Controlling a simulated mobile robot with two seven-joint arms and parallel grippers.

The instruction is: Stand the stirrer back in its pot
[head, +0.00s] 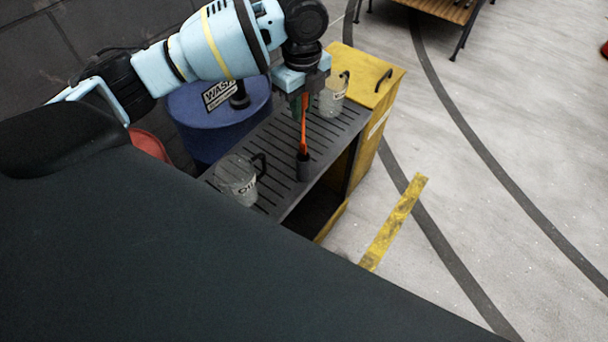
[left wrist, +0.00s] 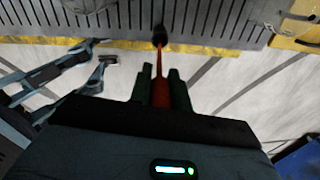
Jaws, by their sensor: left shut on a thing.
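My left gripper (head: 303,100) is above the slatted grey rack and shut on the orange-red stirrer (head: 304,130). The stirrer points down, close to upright. Its lower end meets the small black pot (head: 303,168), which stands on the rack. I cannot tell how far the end is inside the pot. In the left wrist view the stirrer (left wrist: 160,66) runs from between the fingers (left wrist: 161,90) to the dark pot (left wrist: 160,36). The stirrer's upper end is hidden by the gripper. My right gripper is not in view.
A clear jug with a dark handle (head: 236,182) stands on the rack (head: 275,150) at the near left. Another jug (head: 332,97) stands at the far end beside a yellow cabinet (head: 365,75). A blue drum (head: 200,125) labelled WASH stands left of the rack.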

